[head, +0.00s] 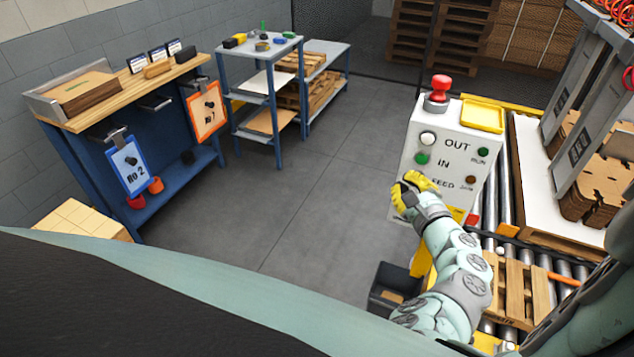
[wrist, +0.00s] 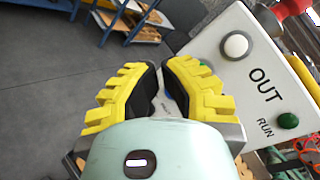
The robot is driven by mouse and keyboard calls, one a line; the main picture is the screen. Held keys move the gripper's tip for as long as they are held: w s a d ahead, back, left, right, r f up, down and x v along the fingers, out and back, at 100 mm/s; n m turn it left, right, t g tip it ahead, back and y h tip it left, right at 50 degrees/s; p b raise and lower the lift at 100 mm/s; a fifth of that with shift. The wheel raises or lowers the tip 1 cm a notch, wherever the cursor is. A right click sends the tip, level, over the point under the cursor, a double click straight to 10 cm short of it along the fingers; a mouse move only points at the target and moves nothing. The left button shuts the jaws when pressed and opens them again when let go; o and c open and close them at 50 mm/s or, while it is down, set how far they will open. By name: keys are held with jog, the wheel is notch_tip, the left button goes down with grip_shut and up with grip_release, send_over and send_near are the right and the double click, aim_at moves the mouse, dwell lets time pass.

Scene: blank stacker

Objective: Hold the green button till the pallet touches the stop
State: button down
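The green button (head: 421,159) is beside the word IN on the white control box (head: 408,150), below a white button. In the wrist view, a small part of the green button (wrist: 206,64) shows behind the right finger. My gripper (head: 411,184) is in front of the box's lower left part, below the green button. In the wrist view, the yellow-padded fingers of my gripper (wrist: 160,70) are apart with a narrow gap and hold nothing. Contact with the box cannot be told. A wooden pallet (head: 515,292) lies on the roller conveyor. I cannot tell which part is the stop.
A red mushroom button (head: 440,88) and a yellow tray (head: 483,116) are on top of the box. A green RUN lamp (head: 483,152) is at its right. A dark bin (head: 384,286) stands on the floor below my arm. Floor to the left is clear up to the blue workbench (head: 95,180).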

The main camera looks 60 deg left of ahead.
aim_at(422, 159)
jog(key=shift+w+a+b, duration=0.3)
jog(key=shift+w+a, duration=0.35)
jog(key=shift+w, duration=0.35)
jog(key=shift+w+a+b, duration=0.25)
jog(key=shift+w+a, duration=0.35)
jog(key=shift+w, duration=0.35)
jog(key=c, duration=1.7)
grip_release()
grip_shut()
jog(key=shift+w+f, duration=0.1)
jog(key=shift+w, duration=0.05)
jog(key=shift+w+a, duration=0.2)
jog(key=shift+w, duration=0.05)
